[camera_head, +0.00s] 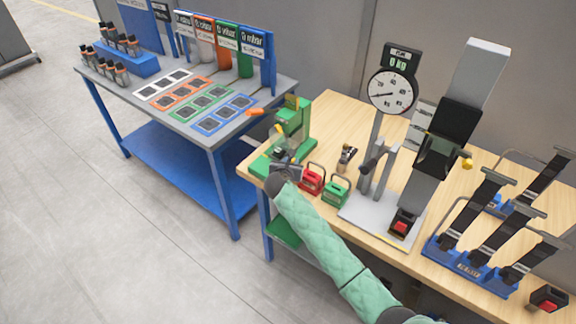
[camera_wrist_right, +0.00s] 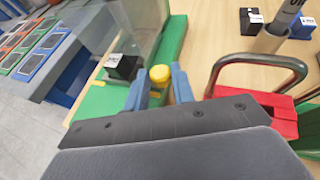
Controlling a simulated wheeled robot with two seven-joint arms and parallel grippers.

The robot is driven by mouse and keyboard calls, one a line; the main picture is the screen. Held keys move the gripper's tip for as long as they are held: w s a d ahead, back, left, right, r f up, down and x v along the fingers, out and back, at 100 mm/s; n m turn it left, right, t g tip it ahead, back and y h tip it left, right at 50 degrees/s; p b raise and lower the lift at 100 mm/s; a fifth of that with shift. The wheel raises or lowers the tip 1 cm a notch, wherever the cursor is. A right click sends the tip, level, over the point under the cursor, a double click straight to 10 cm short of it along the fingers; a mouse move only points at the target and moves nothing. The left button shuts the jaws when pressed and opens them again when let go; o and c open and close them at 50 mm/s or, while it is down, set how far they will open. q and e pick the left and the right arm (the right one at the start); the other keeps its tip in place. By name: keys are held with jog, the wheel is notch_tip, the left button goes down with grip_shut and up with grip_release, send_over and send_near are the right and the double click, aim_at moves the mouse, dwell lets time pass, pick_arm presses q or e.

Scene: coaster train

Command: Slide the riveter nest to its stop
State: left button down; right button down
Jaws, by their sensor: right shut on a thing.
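The green riveter (camera_head: 293,122) stands at the left end of the wooden bench. My right gripper (camera_head: 284,158) is at its front, low over its base. In the right wrist view the gripper's two blue-grey fingers (camera_wrist_right: 158,88) stand on either side of a yellow knob (camera_wrist_right: 160,74) and are shut on it. A black block with a white label (camera_wrist_right: 124,67) sits just left of the fingers, by the riveter's green base (camera_wrist_right: 98,103). I cannot clearly make out the nest's body or its stop. My left gripper is not in view.
A red block with a looped handle (camera_head: 312,181) stands close to the right of my gripper, and a green one (camera_head: 336,191) beyond it. A dial gauge stand (camera_head: 390,92) is further right. A grey-topped table with coloured mats (camera_head: 160,113) stands left.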

jog(key=shift+w+d+r, duration=0.1)
jog(key=c, duration=1.3)
grip_release()
jog(key=shift+o, duration=0.6)
jog(key=shift+d, duration=0.1)
jog(key=shift+s+a+b, duration=0.25)
jog(key=shift+s+b, duration=0.2)
jog(key=shift+s, duration=0.15)
jog(key=b+v, duration=0.2)
jog(key=v, duration=0.4)
jog(key=shift+s+r+b, duration=0.15)
jog(key=shift+r+b, duration=0.05)
jog(key=shift+b, duration=0.1)
